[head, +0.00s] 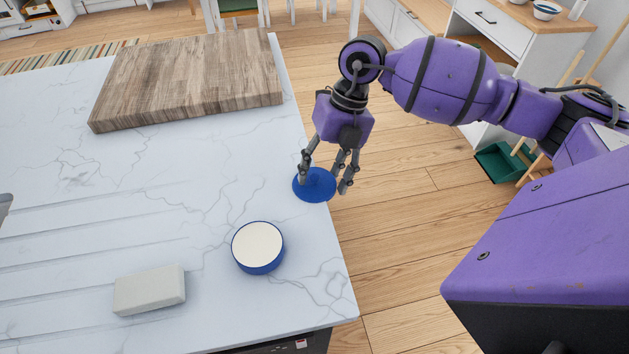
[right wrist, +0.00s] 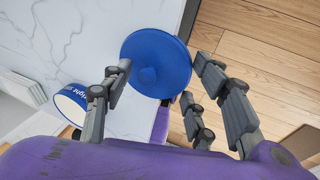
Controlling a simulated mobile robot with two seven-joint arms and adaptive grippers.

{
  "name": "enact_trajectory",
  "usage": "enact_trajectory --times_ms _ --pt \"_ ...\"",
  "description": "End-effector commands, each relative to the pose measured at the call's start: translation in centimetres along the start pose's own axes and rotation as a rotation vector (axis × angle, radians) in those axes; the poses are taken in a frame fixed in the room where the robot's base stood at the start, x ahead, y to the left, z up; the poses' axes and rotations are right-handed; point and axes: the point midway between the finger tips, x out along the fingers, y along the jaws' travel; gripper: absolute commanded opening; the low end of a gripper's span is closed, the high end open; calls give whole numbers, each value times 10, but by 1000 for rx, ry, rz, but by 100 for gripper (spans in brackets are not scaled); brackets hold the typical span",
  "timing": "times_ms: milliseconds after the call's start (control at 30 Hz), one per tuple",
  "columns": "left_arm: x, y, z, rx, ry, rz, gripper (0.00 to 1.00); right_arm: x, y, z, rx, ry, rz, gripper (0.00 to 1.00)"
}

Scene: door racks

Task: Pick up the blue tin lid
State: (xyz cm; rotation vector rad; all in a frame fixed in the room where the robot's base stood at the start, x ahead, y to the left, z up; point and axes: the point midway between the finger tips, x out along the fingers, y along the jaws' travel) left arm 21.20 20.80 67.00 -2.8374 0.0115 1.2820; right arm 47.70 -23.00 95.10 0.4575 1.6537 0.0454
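The blue tin lid (head: 314,185) is a round disc at the right edge of the marble counter, partly past the edge as seen from the head. In the right wrist view the lid (right wrist: 155,62) shows a small knob in its middle. My right gripper (head: 324,183) points down over the lid with its fingers spread. In the wrist view the fingers of the right gripper (right wrist: 160,82) stand wide apart, with the lid beyond and between them. I cannot tell whether any finger touches it. My left gripper does not show.
A blue tin with a cream top (head: 258,247) stands nearer on the counter (head: 210,190). A pale grey block (head: 149,290) lies left of it. A thick wooden board (head: 190,80) lies at the back. Right of the counter is open wooden floor (head: 400,240).

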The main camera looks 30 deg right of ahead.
Motion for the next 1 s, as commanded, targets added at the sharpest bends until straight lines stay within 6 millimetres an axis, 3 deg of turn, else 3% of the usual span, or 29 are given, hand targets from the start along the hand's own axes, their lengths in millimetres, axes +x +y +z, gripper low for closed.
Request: enact_trajectory --times_ms 33,133,567,767,1000 --pt "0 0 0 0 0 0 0 0 0 0 0 0 0 42" --pt "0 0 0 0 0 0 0 0 0 0 0 0 0 30" --pt "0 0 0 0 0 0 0 -6 2 0 0 -1 0 26" --pt "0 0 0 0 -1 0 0 -28 9 -3 -3 -3 0 26" --pt "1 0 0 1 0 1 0 -60 37 -40 -7 -3 -1 26"
